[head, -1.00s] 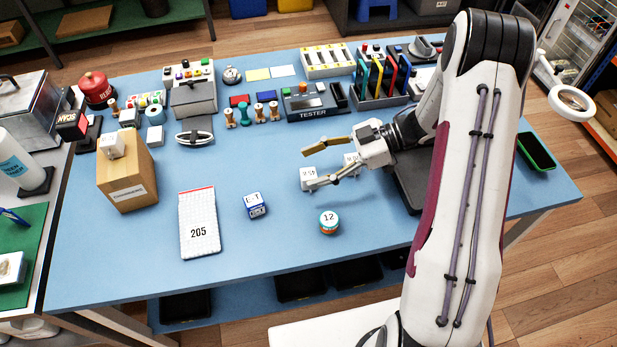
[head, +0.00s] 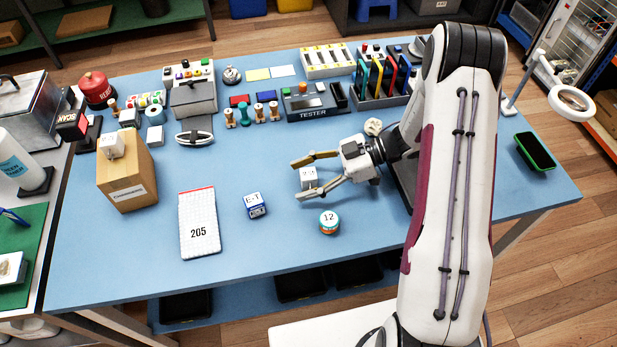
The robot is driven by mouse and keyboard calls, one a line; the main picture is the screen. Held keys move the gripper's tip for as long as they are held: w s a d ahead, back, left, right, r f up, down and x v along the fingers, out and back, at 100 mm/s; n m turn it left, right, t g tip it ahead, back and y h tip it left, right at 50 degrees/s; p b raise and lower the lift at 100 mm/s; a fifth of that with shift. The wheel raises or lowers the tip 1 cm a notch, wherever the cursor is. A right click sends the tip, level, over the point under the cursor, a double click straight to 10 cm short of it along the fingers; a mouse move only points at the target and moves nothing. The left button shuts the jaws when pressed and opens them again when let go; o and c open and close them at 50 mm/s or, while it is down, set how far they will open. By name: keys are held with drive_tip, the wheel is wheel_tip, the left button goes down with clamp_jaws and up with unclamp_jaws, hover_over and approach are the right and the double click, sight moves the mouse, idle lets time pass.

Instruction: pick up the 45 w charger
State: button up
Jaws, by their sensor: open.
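A small white block (head: 307,178), with dark print on its top too small to read surely now, stands on the blue table. In the earlier frame its face appears to read 45. My gripper (head: 295,181) is open and reaches in from the right. One finger is on the far side of the block and the other on the near side. The block lies between them, nearer the fingertips than the palm. Whether either finger touches it, I cannot tell.
A blue and white block (head: 255,206) marked E-T and a round tin (head: 329,222) marked 12 stand in front. A white pad (head: 199,223) marked 205 lies to the left. A small pale object (head: 373,127) is behind my gripper. The tester (head: 312,104) stands farther back.

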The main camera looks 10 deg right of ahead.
sight(304, 177)
idle(0.4)
drive_tip(key=c, duration=1.3)
drive_tip(key=shift+o, duration=0.2)
drive_tip(key=shift+r, duration=0.15)
drive_tip(key=shift+r, duration=4.85)
